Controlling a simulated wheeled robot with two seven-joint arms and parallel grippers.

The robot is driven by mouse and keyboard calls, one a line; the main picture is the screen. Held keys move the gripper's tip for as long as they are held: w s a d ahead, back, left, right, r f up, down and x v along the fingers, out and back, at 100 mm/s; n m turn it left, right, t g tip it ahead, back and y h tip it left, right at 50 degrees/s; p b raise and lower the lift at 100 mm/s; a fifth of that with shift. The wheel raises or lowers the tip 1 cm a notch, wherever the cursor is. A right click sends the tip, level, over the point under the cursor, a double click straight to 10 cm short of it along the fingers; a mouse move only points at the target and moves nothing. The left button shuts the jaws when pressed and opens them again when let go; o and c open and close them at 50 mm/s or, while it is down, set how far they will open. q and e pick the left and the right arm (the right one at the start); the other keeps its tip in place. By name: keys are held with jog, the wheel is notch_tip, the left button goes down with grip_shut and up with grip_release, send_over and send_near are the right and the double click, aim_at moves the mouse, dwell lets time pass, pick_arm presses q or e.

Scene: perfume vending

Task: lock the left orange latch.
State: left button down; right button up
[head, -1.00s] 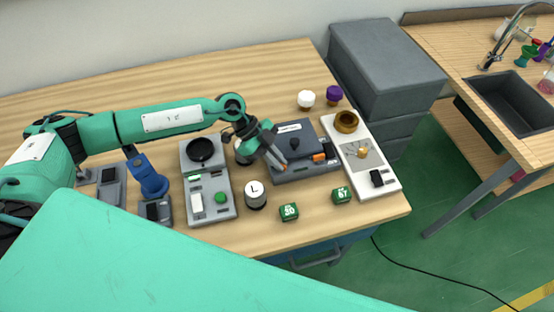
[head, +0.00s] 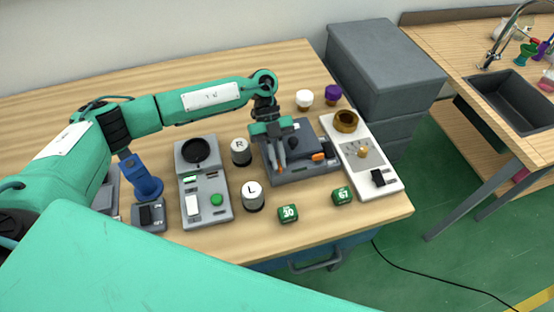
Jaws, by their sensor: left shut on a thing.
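The grey device with a dark lid (head: 303,135) stands near the right part of the wooden table. Its right orange latch (head: 319,157) shows clearly on the front. My left gripper (head: 283,164) reaches down over the left front of the device, its fingers pointing down. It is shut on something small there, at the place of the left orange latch. The fingers largely hide that latch, so its position cannot be told. My right gripper is not in view.
Two white-and-black cylinders marked R (head: 240,152) and L (head: 253,196) stand left of the device. Green cubes (head: 288,213) sit in front. A white panel with a gold ring (head: 346,122) is close on the right. A grey scale-like unit (head: 204,185) is further left.

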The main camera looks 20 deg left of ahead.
pick_arm(q)
jog(key=shift+m, duration=0.3)
jog(key=c, duration=1.8)
grip_release()
